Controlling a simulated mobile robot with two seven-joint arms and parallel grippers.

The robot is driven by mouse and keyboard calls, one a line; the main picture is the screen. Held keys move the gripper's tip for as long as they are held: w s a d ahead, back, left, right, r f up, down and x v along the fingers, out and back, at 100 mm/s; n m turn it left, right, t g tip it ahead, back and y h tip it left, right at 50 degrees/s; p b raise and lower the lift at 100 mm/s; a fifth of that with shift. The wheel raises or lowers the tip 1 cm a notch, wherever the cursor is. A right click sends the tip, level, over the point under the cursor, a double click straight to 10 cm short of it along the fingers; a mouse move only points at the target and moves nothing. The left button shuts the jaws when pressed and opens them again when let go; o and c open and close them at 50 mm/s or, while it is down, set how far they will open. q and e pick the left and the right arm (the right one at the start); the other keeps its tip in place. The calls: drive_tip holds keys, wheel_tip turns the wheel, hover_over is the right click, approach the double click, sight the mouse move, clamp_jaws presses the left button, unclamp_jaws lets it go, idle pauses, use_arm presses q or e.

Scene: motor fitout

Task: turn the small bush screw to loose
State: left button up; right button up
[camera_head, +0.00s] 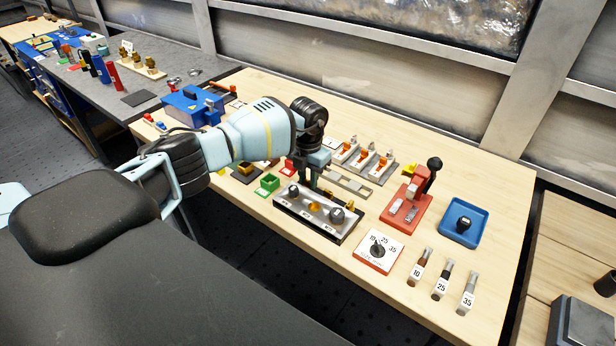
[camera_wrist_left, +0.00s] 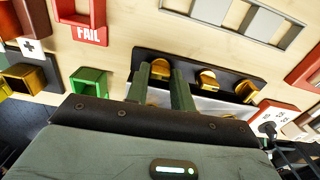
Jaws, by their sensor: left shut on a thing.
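A black holder with a pale labelled front (camera_head: 304,213) stands on the wooden bench and carries three screw-like knobs in a row. In the wrist view its dark back plate (camera_wrist_left: 215,77) shows with gold bushes along it. My left gripper (camera_head: 311,186) points down at the left part of this holder. In the left wrist view its two green fingers (camera_wrist_left: 162,92) stand on either side of the leftmost gold bush screw (camera_wrist_left: 160,68), shut on it. The fingers partly hide it. The labels are too small to read, so I cannot tell the screw's turn position. My right gripper is out of view.
Left of the holder are a green bin (camera_head: 268,184) and a red FAIL bin (camera_wrist_left: 80,14). Right of it are a dial card (camera_head: 379,251), a red press (camera_head: 404,208), a blue tray (camera_head: 480,218) and several numbered tools. A grey frame (camera_head: 349,185) lies behind.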

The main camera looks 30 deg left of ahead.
sight(308, 181)
use_arm(q)
drive_tip(key=o, duration=1)
drive_tip(key=shift+r, duration=3.95)
drive_tip(key=shift+f, duration=0.1)
